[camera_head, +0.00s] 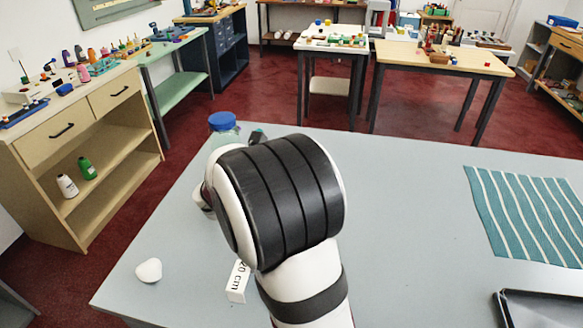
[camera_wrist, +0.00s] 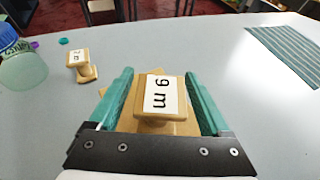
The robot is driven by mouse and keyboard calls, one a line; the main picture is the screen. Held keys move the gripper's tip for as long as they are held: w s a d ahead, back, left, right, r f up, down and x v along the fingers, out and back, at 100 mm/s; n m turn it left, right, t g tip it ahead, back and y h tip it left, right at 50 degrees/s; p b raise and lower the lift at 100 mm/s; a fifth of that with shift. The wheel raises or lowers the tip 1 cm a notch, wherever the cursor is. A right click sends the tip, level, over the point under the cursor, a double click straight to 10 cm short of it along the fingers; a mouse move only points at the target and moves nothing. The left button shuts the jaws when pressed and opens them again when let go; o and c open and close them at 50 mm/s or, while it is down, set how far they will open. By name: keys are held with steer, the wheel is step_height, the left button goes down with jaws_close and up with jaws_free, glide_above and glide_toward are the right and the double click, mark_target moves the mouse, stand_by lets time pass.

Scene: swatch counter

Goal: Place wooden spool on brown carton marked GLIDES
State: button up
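A wooden spool with a white "9 m" label (camera_wrist: 160,94) stands between the two teal fingers of my gripper (camera_wrist: 158,82) in the wrist view. Narrow gaps appear between the spool's top and each finger, so the gripper looks open around it. Tan-brown surfaces (camera_wrist: 190,127) show below and beside the spool, perhaps the carton. No GLIDES marking is visible, and contact beneath the spool is hidden. In the head view my arm hides the gripper and this spool.
Another labelled wooden spool (camera_wrist: 80,66) and a jar with a blue lid (camera_head: 222,121) stand at left. A white lump (camera_head: 149,270), a "20 cm" block (camera_head: 237,282), a striped teal cloth (camera_head: 525,212) and a dark tray (camera_head: 540,296) are on the grey counter (camera_head: 410,190).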

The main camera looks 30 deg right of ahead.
steer(key=shift+a+r, duration=0.25)
steer(key=shift+r, duration=0.05)
steer(key=v, duration=1.1)
steer(key=shift+s, duration=0.25)
steer(key=s+a+f+m+g+y, duration=0.2)
steer(key=s+m+y, duration=0.1)
steer(key=s+m, duration=0.4)
steer(key=s+a+f+m+g+y, duration=0.2)
steer(key=s+a+f+m+y, duration=0.1)
steer(key=s+m, duration=0.4)
steer(key=s+a+f+m+g+y, duration=0.2)
steer(key=s+a+f+m+y, duration=0.1)
steer(key=s+m, duration=0.4)
steer(key=shift+s+y, duration=0.6)
steer(key=shift+s, duration=0.5)
steer(key=s+a+m+y, duration=0.3)
steer(key=a+m+y, duration=0.1)
steer(key=a+m, duration=0.3)
steer(key=shift+f+t, duration=0.3)
steer(key=shift+t, duration=0.1)
